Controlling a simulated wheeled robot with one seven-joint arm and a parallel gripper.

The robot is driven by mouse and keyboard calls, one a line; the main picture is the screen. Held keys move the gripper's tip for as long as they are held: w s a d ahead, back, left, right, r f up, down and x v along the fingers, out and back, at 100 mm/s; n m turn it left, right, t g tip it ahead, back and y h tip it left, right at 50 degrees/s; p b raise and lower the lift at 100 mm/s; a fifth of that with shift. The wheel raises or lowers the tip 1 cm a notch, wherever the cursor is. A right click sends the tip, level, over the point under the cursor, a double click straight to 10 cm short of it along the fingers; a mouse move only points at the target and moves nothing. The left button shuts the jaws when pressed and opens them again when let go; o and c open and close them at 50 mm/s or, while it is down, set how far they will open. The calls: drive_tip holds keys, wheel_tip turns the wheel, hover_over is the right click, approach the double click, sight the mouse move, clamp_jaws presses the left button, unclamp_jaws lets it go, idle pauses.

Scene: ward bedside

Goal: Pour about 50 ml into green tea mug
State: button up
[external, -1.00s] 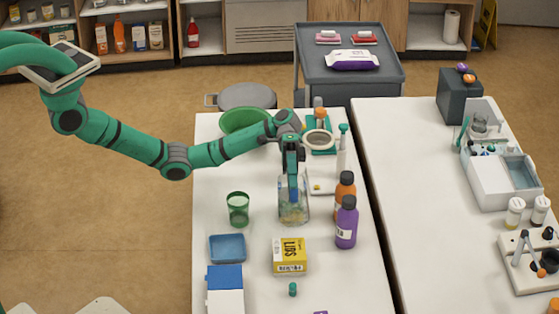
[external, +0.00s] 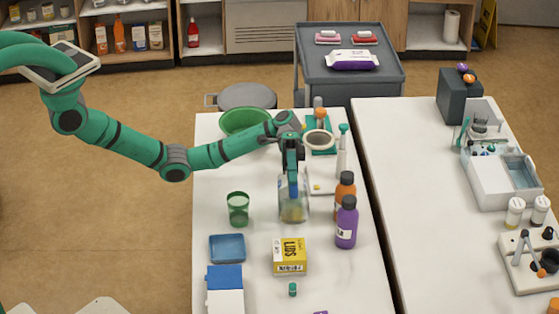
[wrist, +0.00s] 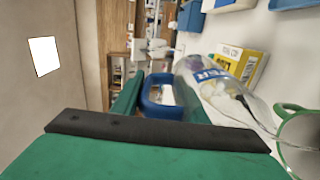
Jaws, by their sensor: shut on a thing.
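A clear jug with a blue handle (external: 293,208) stands nearly upright at the middle of the near table. My gripper (external: 291,180) is shut on its handle; the blue handle (wrist: 160,108) shows between the fingers in the wrist view. Whether the jug's base touches the table is hard to tell. The green tea mug (external: 238,210) is see-through and stands upright to the left of the jug, apart from it. Part of the mug (wrist: 291,107) shows at the right edge of the wrist view. The liquid levels in jug and mug are not clear.
Orange (external: 345,187) and purple (external: 346,229) bottles stand close right of the jug. A yellow box (external: 289,256), blue tray (external: 227,248) and small green cap (external: 292,290) lie in front. A green bowl (external: 244,121) is behind. Bare table lies between mug and jug.

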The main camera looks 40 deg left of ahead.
sight(293, 195)
drive_tip(key=shift+w+a+r+g+h, duration=0.25)
drive_tip(key=shift+r+g+h, duration=0.05)
idle(1.7)
drive_tip(key=s+d+f+t+y, duration=0.1)
drive_tip(key=s+d+f+y, duration=0.1)
drive_tip(key=s, duration=0.1)
drive_tip(key=shift+d+t, duration=0.35)
drive_tip(key=shift+t, duration=0.05)
drive_tip(key=shift+s+d+t, duration=0.15)
drive_tip(key=shift+d+t, duration=0.05)
drive_tip(key=shift+t, duration=0.1)
drive_tip(key=shift+s+d+r+t+y, duration=0.3)
drive_tip(key=shift+r+t+y, duration=0.15)
drive_tip(key=shift+y, duration=0.15)
idle(0.9)
